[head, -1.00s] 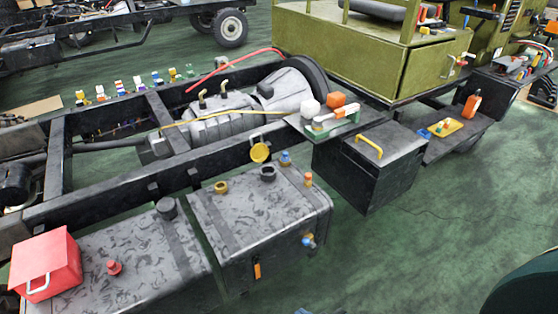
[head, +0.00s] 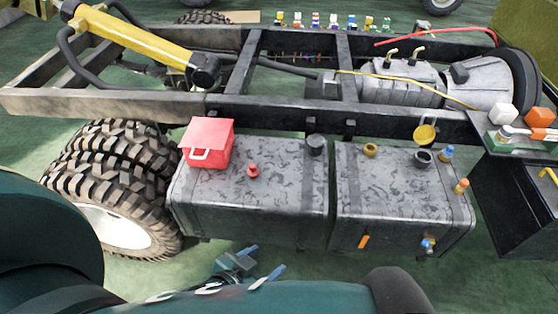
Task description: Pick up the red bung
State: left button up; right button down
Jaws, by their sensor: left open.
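The red bung (head: 253,170) stands upright on top of the left grey tank (head: 290,185), in the head view. It is just right of the red box with a white handle (head: 209,143) and apart from it. My left gripper (head: 262,262) is at the bottom of the view, low in front of the left tank. Its two blue-tipped fingers are spread with nothing between them. It is apart from the bung, which lies higher in the picture. Part of the gripper's body is hidden behind my teal arm. My right gripper is not in view.
A black cap (head: 316,145) stands on the left tank's right end. The right tank (head: 385,190) bears several caps and fittings. A black frame rail (head: 280,116) runs behind both tanks. A large tyre (head: 110,175) stands left. The tank top around the bung is clear.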

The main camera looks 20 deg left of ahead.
aim_at(253, 172)
jog(key=i+u, duration=0.4)
jog(key=i, duration=0.45)
